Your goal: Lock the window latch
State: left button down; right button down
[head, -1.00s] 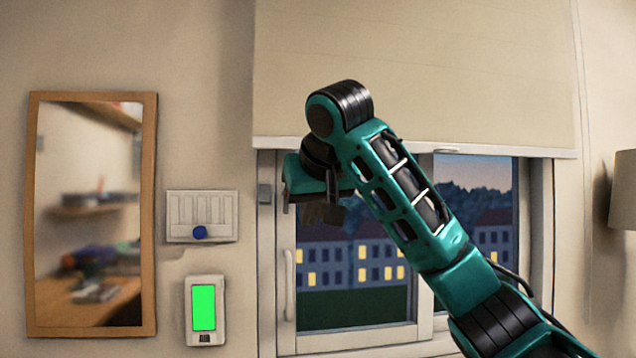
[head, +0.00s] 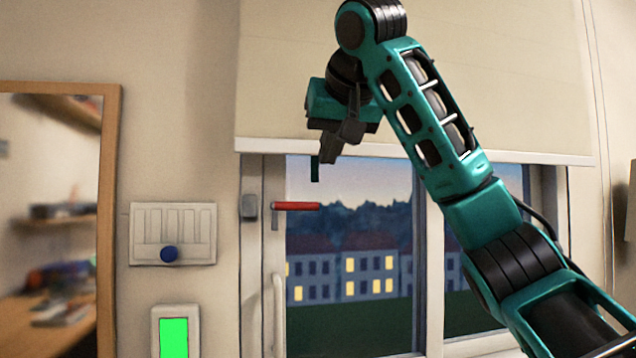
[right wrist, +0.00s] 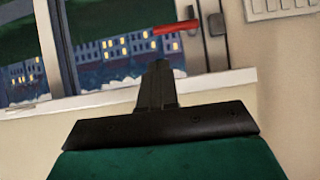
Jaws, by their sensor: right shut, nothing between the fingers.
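The window latch shows as a red handle (head: 297,206) lying level, pointing right from its mount on the left upright of the window sash. A grey block (head: 249,207) sits on the frame just left of it. In the right wrist view, which sees the window upside down, the red handle (right wrist: 175,27) points left, beside the grey block (right wrist: 217,24). My right gripper (head: 328,158) is shut and empty, above and right of the handle in the head view. Its dark fingers also show in the right wrist view (right wrist: 158,68), apart from the handle. My left gripper is out of view.
A blind (head: 270,90) hangs over the window top, behind my right arm. A white pull handle (head: 278,310) is on the sash below the latch. Left are a panel with a blue knob (head: 169,253), a green-screened device (head: 174,335) and a mirror (head: 108,200).

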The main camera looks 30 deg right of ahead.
aim_at(294, 206)
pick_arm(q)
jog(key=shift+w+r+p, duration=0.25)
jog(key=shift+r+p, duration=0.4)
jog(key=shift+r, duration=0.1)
pick_arm(e)
jog(key=x, duration=1)
